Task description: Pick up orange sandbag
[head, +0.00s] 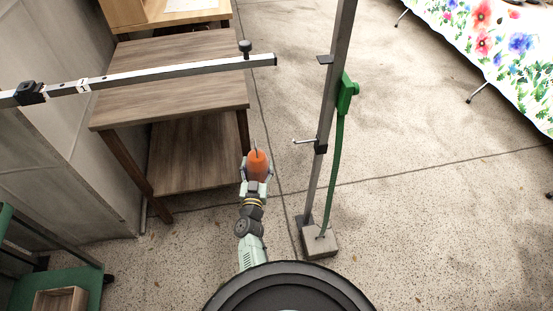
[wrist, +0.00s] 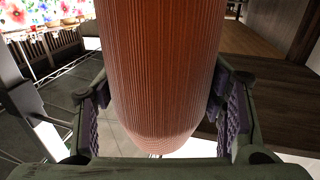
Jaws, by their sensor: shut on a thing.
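The orange sandbag (head: 257,165) is between the fingers of my gripper (head: 256,181) in the head view. It is a rounded, ribbed orange body with a thin dark piece at its far end. In the wrist view the sandbag (wrist: 160,65) fills the middle, with a purple-padded finger of my gripper (wrist: 158,120) on each side. The gripper is shut on it. The sandbag appears held beside the right edge of the wooden table. Its far end is cut off in the wrist view.
A two-level wooden table (head: 180,75) stands to the left. A metal pole (head: 328,110) with a green cable and a grey base block (head: 319,242) stands close on the right. A horizontal bar (head: 150,74) crosses above the table. A floral-covered table (head: 500,40) is far right; open floor lies between.

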